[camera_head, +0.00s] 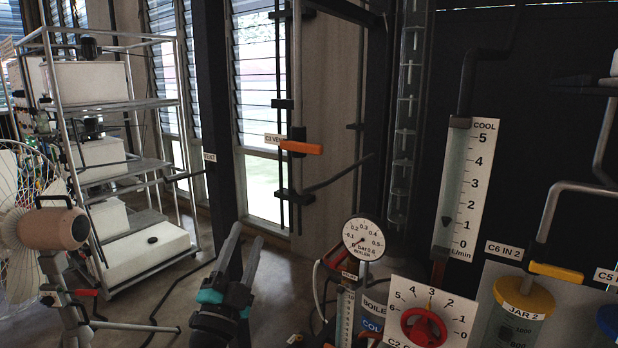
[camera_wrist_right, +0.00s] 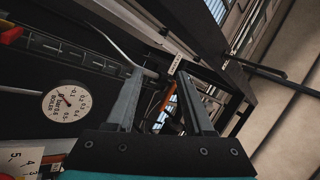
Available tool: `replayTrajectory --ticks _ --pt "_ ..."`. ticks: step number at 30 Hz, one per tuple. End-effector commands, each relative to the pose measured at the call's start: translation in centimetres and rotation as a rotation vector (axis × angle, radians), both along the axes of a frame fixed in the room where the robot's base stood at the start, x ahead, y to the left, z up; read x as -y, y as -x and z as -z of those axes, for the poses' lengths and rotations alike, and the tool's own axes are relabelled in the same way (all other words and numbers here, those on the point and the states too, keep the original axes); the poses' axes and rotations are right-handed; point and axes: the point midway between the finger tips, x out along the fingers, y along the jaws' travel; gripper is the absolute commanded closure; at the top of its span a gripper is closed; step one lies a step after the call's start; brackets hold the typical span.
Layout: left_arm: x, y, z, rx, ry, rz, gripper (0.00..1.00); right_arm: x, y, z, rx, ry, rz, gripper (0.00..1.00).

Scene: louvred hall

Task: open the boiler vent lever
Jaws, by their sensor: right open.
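The boiler vent lever (camera_head: 301,147) is an orange bar lying roughly level on a thin vertical pipe, beside a partly hidden label starting "C3 VEN". My right gripper (camera_head: 247,232) is open and empty, below and to the left of the lever in the head view. In the right wrist view the orange lever (camera_wrist_right: 169,104) shows beyond and between the spread fingers of the right gripper (camera_wrist_right: 160,74), with clear space before it. Nothing is between the fingers at close range. My left gripper is out of view.
A boiler pressure gauge (camera_head: 363,239), a red knob (camera_head: 424,327) and a flow tube (camera_head: 465,190) stand to the right. Jar 2 (camera_head: 522,300) is at lower right. A metal shelf rack (camera_head: 165,104) and a fan (camera_head: 50,229) stand left. Floor between is mostly open.

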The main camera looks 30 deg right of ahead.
Motion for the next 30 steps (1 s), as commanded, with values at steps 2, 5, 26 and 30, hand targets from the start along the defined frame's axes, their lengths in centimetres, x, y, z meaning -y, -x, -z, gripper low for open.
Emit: replayTrajectory --ticks 2,5,26,30 --pt "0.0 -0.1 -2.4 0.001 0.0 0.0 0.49 1.7 1.5 -7.4 0.132 -0.179 0.088 0.47" --pt "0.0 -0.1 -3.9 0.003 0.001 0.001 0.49 3.0 3.3 -12.0 0.21 -0.391 0.161 0.47" --pt "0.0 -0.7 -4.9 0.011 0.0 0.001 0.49 6.6 4.3 -16.2 0.216 -0.758 0.205 0.47" --pt "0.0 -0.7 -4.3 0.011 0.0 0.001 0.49 8.4 3.6 -16.2 0.216 -0.758 0.206 0.47"
